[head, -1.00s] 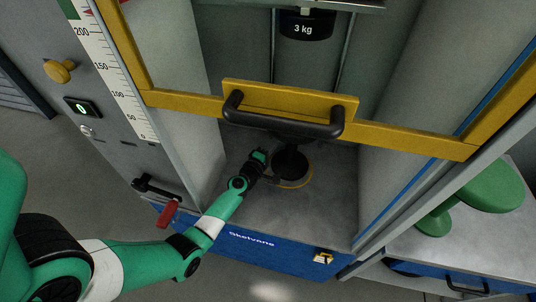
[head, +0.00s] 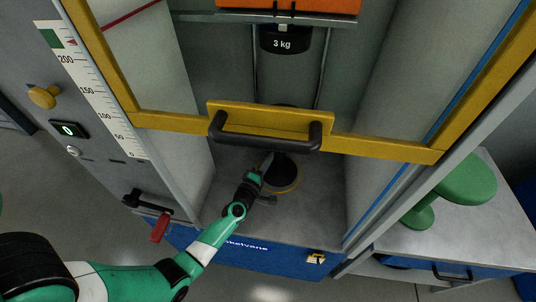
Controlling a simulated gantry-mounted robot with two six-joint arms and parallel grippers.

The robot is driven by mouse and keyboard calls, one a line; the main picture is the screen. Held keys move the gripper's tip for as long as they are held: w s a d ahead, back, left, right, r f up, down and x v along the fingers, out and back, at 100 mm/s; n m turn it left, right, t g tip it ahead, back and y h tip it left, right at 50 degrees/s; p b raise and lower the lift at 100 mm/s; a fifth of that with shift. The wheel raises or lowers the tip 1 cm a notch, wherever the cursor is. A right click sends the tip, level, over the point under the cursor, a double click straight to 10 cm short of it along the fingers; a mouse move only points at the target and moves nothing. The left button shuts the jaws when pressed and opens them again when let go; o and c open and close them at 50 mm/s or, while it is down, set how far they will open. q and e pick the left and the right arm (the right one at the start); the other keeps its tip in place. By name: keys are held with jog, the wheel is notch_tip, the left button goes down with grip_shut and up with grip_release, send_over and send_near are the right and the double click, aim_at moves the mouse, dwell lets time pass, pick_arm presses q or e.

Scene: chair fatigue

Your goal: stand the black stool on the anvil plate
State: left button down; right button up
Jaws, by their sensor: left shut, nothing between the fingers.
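The black stool (head: 284,170) stands inside the machine, with its round dark base on the yellow-rimmed anvil plate (head: 289,190). It looks upright; its upper part is mostly hidden behind the guard's yellow bar and black handle. My left gripper (head: 266,161) is shut and empty, just left of the stool, reaching in under the guard. I cannot tell whether its fingertips touch the stool. My right gripper is not in view.
The yellow-framed guard (head: 385,146) with its black handle (head: 265,137) is raised above my left arm. A 3 kg black weight (head: 285,40) hangs behind it. A red-handled lever (head: 159,228) is at left.

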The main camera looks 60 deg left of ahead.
pick_arm(q)
jog(key=shift+d, duration=0.15)
jog(key=shift+a+b, duration=0.3)
jog(key=a, duration=0.1)
jog(key=a+b, duration=0.1)
jog(key=shift+w+a+f+b, duration=0.15)
jog(key=shift+a+f+b, duration=0.05)
jog(key=shift+a+b, duration=0.1)
jog(key=shift+s+a+r+p, duration=0.3)
jog(key=shift+s+p, duration=0.1)
jog(key=shift+s, duration=0.1)
jog(key=p+v, duration=0.1)
jog(key=v, duration=0.7)
jog(key=shift+w+d+f, duration=0.15)
jog(key=shift+w+d, duration=0.05)
jog(key=shift+s+d, duration=0.2)
jog(key=shift+s, duration=0.45)
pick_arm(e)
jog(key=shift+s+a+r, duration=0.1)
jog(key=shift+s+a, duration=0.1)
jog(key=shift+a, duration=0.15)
pick_arm(q)
jog(key=shift+d, duration=0.1)
